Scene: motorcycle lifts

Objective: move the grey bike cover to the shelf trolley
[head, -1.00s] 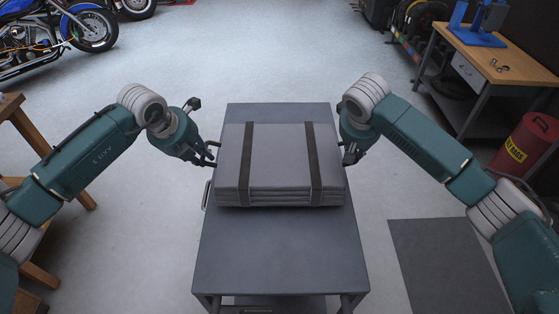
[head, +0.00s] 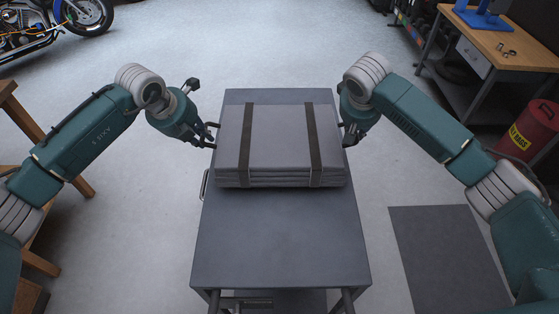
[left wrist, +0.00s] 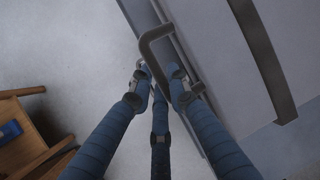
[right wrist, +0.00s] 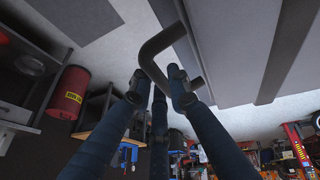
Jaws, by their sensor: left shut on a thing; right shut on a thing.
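The grey bike cover (head: 276,140) is a folded flat bundle with two dark straps. It lies level over the grey trolley (head: 280,245); I cannot tell whether it rests on the top or is held just above it. My left gripper (head: 211,135) is at the cover's left side, shut on a bent grey handle (left wrist: 150,45), which shows in the left wrist view. My right gripper (head: 347,138) is at its right side, shut on a similar handle (right wrist: 160,45) in the right wrist view. The handles are mostly hidden in the head view.
The trolley's near half is bare, and a lower shelf shows under its front edge. A wooden bench (head: 510,40) and a red drum (head: 528,135) stand at right, a dark mat (head: 445,255) before them. A blue motorcycle (head: 45,30) is at back left. Wooden furniture (head: 20,115) stands at left.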

